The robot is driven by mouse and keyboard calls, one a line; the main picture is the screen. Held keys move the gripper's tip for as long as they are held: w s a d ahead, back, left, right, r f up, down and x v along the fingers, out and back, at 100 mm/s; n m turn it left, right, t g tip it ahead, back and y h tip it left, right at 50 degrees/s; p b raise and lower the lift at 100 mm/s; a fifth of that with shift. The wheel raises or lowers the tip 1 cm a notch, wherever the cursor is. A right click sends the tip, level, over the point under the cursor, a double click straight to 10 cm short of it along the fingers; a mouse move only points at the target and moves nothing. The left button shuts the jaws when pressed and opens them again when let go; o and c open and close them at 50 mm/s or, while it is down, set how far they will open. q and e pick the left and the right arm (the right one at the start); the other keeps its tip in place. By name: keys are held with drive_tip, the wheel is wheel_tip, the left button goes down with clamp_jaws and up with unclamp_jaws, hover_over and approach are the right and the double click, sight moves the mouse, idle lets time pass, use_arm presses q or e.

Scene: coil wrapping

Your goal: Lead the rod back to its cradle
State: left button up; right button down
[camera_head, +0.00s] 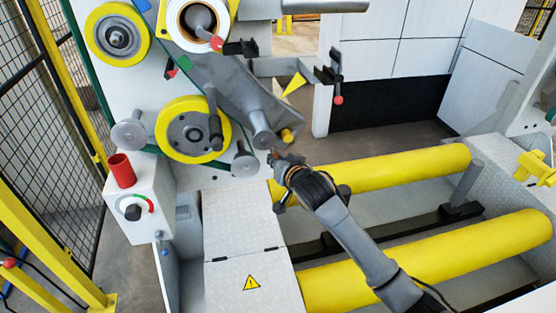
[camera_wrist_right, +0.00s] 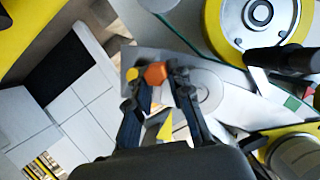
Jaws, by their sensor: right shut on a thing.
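My right gripper (camera_head: 277,160) is at the lower right of the machine's grey slanted arm (camera_head: 232,92), beside its yellow end piece (camera_head: 288,135). In the right wrist view my right gripper (camera_wrist_right: 163,82) has its two fingers around a small orange piece (camera_wrist_right: 155,74), which looks like the end of the rod. The rest of the rod is hidden or too small to tell. I cannot tell which part is the cradle. My left gripper is not in view.
Two long yellow rollers (camera_head: 400,167) (camera_head: 440,258) lie right of the tread plate (camera_head: 235,235). Yellow wheels (camera_head: 117,33) (camera_head: 180,110) and handles crowd the panel above my gripper.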

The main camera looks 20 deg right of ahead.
drive_tip(key=shift+r, duration=0.1)
idle(0.3)
drive_tip(key=shift+w+a, duration=0.2)
drive_tip(key=shift+a, duration=2.55)
drive_tip(key=shift+p, duration=0.55)
drive_tip(key=shift+a+r+p, duration=1.4)
drive_tip(key=shift+a+r, duration=0.2)
drive_tip(key=shift+a, duration=0.1)
drive_tip(key=shift+p, duration=0.3)
